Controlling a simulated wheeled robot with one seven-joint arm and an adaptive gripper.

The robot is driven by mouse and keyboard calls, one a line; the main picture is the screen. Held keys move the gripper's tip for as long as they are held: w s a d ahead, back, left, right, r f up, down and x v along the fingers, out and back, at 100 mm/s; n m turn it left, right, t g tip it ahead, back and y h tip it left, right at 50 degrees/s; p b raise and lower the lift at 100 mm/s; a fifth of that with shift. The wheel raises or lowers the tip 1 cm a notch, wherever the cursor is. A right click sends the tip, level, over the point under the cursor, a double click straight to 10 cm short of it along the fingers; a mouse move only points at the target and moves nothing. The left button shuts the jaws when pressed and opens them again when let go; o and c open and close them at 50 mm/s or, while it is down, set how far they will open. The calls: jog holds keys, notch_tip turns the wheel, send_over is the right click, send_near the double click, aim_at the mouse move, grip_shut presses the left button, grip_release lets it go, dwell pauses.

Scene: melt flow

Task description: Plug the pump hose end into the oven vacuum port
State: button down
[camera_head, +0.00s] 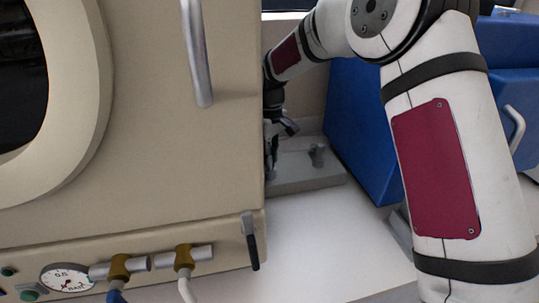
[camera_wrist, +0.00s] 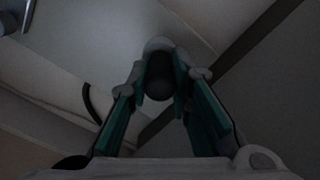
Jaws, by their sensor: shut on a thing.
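My gripper (camera_head: 271,150) is beside the right edge of the beige oven (camera_head: 190,130), which partly hides it in the head view. In the dim wrist view, the teal-padded fingers of my gripper (camera_wrist: 162,85) are shut on a dark round piece with a pale rim, which I take to be the pump hose end (camera_wrist: 159,76). A thin dark curved line (camera_wrist: 91,103), perhaps hose, shows left of the fingers. Two brass valves (camera_head: 121,266) with metal tubes sit low on the oven front, with a blue and a white hose below. I cannot tell which opening is the vacuum port.
A grey block (camera_head: 305,171) with a short post stands just right of my gripper. A blue cabinet (camera_head: 358,120) is behind it. The oven's door handle (camera_head: 198,55) and a dark latch (camera_head: 250,240) stick out in front. The white tabletop (camera_head: 315,245) is clear.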

jog(key=shift+f, duration=0.15)
jog(key=c, duration=1.4)
grip_release()
jog(key=shift+o, duration=0.2)
notch_tip(320, 180, up, 12)
jog(key=o, duration=1.2)
jog(key=shift+c, duration=0.2)
